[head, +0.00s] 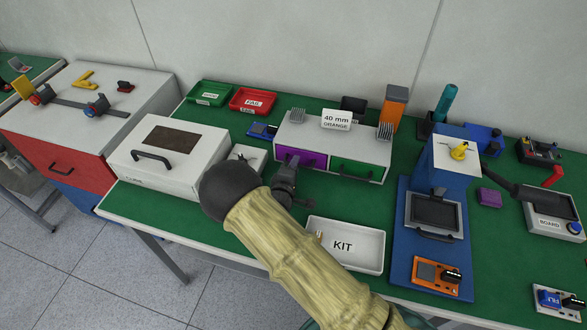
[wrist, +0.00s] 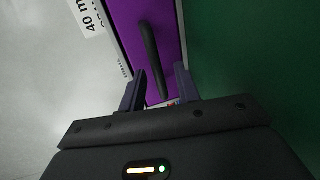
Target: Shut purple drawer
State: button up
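The purple drawer (head: 308,159) is the left drawer of a small white two-drawer cabinet (head: 340,138) labelled "40 mm ORANGE". My gripper (head: 290,172) is just in front of it and covers its lower left part. In the wrist view the purple drawer front (wrist: 173,40) shows with its black bar handle (wrist: 150,58). My gripper (wrist: 160,88) is open there, its two fingers apart near one end of the handle. I cannot tell whether they touch it. How far out the drawer stands is hard to tell.
A green drawer (head: 357,169) sits to the right in the same cabinet. The white KIT tray (head: 375,265) lies in front of it. A white box with a black handle (head: 185,172) stands at left, and a blue press (head: 440,190) at right. Green table surface (head: 255,222) shows between.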

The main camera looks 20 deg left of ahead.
jog(key=shift+s, duration=0.1)
jog(key=b+v, duration=0.2)
jog(key=v, duration=1.5)
jog(key=shift+s+r, duration=0.15)
jog(key=shift+s, duration=0.1)
jog(key=shift+w, duration=0.15)
jog(key=shift+w+d, duration=0.15)
jog(key=shift+w, duration=0.05)
jog(key=w+d+r+m+g+p, duration=0.1)
jog(key=w+d+r+m+g, duration=0.3)
jog(key=d, duration=0.3)
jog(key=w+d+r+m+g+p, duration=0.2)
jog(key=d+r+m+g, duration=0.15)
jog(key=d+m, duration=0.25)
jog(key=s+d+r+m+g, duration=0.2)
jog(key=s+d+r+m, duration=0.2)
jog(key=d, duration=0.6)
jog(key=s+d+r+m+g+p, duration=0.1)
jog(key=s+d+r+m+g, duration=0.2)
jog(key=d, duration=0.7)
jog(key=s+r+m, duration=0.1)
jog(key=s+r, duration=0.1)
jog(key=s, duration=0.1)
jog(key=shift+s, duration=0.4)
